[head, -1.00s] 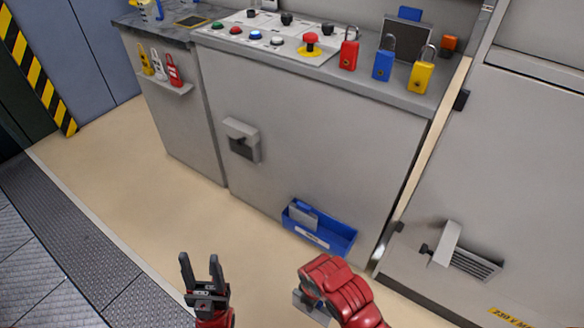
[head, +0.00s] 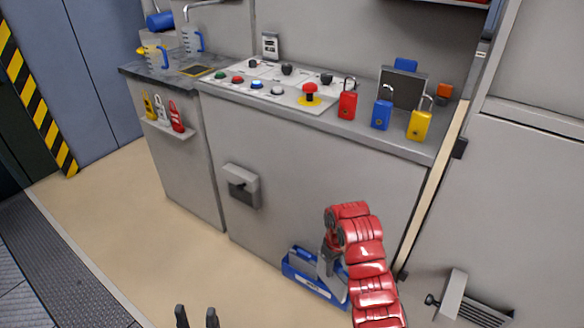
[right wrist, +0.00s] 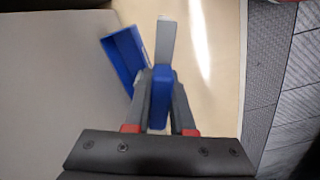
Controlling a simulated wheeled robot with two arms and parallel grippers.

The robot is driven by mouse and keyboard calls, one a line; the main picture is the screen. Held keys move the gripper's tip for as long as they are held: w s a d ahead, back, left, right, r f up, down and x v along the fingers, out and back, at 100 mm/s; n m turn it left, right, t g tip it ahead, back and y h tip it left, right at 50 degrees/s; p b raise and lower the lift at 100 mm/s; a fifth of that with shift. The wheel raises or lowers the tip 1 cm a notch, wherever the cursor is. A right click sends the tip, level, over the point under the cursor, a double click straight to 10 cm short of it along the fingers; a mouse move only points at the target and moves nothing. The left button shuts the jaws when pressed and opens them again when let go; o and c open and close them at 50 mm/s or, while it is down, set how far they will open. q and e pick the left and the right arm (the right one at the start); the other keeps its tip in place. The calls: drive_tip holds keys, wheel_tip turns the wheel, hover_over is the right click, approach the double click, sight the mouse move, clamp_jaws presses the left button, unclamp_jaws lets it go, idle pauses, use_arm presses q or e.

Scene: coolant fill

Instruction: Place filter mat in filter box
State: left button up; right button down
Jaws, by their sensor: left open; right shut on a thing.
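A filter mat, a grey plate (right wrist: 166,40) with a blue grip (right wrist: 160,96), is held in my right gripper (right wrist: 160,85), shut on the blue grip. The head view shows the mat's grey side (head: 329,268) below the red arm, overlapping the blue box (head: 312,287) at the cabinet's foot; I cannot tell whether they touch. In the right wrist view the blue box (right wrist: 122,60) lies left of the mat. A grey and blue piece (head: 302,256) shows in the box. Another grey mat with a blue tab (head: 403,86) stands on the counter. My left gripper (head: 197,318) is open and empty at the bottom edge.
A vent with an open flap (head: 462,298) is on the right cabinet. A small grey housing (head: 241,186) sticks out of the middle cabinet. Red, blue and yellow padlocks (head: 381,113) stand on the counter beside the button panel (head: 275,88). The beige floor (head: 130,215) at left is clear.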

drive_tip(key=w+d+r+m, duration=0.2)
drive_tip(key=w+r, duration=0.2)
drive_tip(key=r, duration=0.3)
drive_tip(key=w+d+r+m, duration=0.2)
drive_tip(key=w+r, duration=0.1)
drive_tip(key=r, duration=0.4)
wheel_tip(320, 180, up, 28)
drive_tip(key=s+d+m+p, duration=0.1)
drive_tip(key=m+p, duration=0.1)
drive_tip(key=p, duration=1.6)
drive_tip(key=shift+s+f+m+p, duration=0.15)
drive_tip(key=shift+f+m+p, duration=0.05)
drive_tip(key=shift+m+p, duration=0.1)
